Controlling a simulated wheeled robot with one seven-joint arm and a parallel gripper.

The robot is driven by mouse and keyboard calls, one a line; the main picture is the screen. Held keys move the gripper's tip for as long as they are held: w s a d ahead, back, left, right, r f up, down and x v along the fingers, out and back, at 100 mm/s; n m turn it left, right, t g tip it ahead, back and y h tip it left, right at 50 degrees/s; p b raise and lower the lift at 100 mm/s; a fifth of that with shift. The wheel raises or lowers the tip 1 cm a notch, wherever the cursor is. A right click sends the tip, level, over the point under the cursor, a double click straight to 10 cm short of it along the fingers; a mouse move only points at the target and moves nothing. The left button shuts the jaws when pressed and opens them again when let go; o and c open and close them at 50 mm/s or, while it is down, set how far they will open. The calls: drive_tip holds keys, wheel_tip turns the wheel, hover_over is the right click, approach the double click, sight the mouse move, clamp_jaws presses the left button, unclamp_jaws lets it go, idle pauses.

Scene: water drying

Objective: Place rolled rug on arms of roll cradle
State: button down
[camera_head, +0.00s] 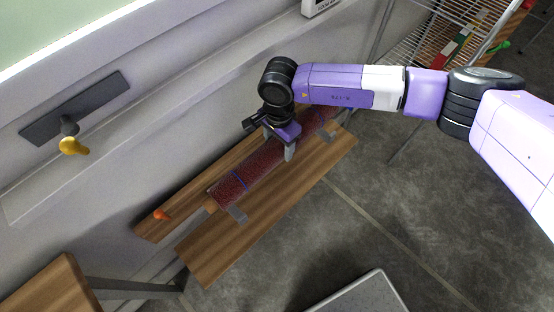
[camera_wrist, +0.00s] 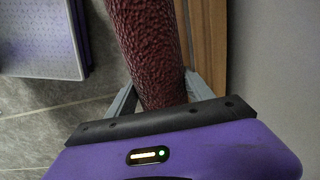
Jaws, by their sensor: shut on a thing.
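The rolled rug (camera_head: 255,172) is a dark red, textured roll with blue bands near its ends. It lies lengthwise along a wooden bench-like piece in the head view. In the wrist view the rug (camera_wrist: 150,50) runs up between the two grey fingers.
The wooden boards (camera_head: 215,250) stand by the wall. An orange knob (camera_head: 161,214) is at their left end. A yellow-tipped wall hook (camera_head: 73,146) is at left. A wire rack (camera_head: 440,35) stands at top right. Grey floor at right is mostly clear, with a grey slab (camera_head: 365,296) below.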

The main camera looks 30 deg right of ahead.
wheel_tip(320, 180, down, 8)
drive_tip(key=shift+r+b, duration=0.15)
drive_tip(key=shift+b, duration=0.2)
idle(0.4)
drive_tip(key=shift+c, duration=2)
unclamp_jaws()
drive_tip(key=shift+f, duration=0.2)
drive_tip(key=shift+r, duration=0.1)
wheel_tip(320, 180, up, 12)
drive_tip(key=shift+r+p, duration=0.1)
drive_tip(key=shift+p, duration=0.45)
